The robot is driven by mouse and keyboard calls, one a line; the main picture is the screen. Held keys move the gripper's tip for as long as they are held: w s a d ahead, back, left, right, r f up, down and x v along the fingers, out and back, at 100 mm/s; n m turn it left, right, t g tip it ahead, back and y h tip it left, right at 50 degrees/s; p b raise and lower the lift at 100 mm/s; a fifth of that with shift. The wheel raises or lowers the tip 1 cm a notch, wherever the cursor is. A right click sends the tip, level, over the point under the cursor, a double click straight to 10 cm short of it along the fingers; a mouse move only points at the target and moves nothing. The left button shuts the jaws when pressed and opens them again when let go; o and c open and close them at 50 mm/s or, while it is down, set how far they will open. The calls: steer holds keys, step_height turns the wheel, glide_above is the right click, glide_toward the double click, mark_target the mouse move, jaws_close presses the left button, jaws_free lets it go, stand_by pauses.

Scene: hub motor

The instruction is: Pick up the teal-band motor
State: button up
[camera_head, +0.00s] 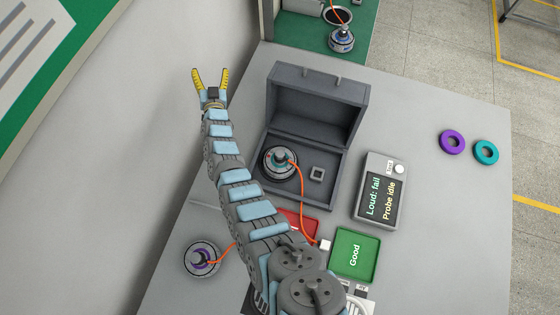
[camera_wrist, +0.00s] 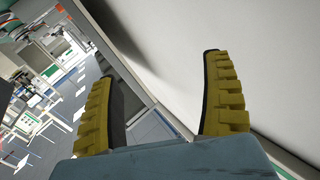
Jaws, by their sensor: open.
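The motor with what looks like a teal band (camera_head: 278,165) sits inside the open grey box (camera_head: 328,190), at its left side, with an orange cable running out over the box's front. Its lid stands raised at the back. My gripper (camera_head: 211,82) is open and empty, up and to the left of the box, with its yellow fingers pointing away from the motor. In the wrist view my gripper (camera_wrist: 160,72) shows both ridged fingers spread, with only wall and distant room beyond them; no motor shows there.
A purple-band motor (camera_head: 202,262) lies at the front left; a blue-band motor (camera_head: 341,40) stands on the green surface at the back. A tester with a screen (camera_head: 379,190), a green "Good" tray (camera_head: 354,256) and a partly hidden red tray (camera_head: 299,222) are near the box. Purple (camera_head: 452,142) and teal (camera_head: 486,152) rings lie right.

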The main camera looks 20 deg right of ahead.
steer(key=w+a+f+n+g+y, duration=0.3)
steer(key=w+a+n+g+y, duration=0.1)
steer(key=w+y, duration=0.1)
steer(key=n+g+b, duration=0.2)
steer(key=n+g, duration=0.2)
steer(key=g, duration=1)
glide_above(279, 152)
step_height(279, 152, down, 6)
steer(key=shift+h, duration=0.4)
step_height(279, 152, down, 8)
steer(key=shift+f+b, duration=0.25)
steer(key=shift+b, duration=0.75)
step_height(279, 152, down, 2)
steer(key=shift+w+f, duration=0.1)
steer(key=shift+f, duration=0.6)
steer(key=shift+f, duration=0.1)
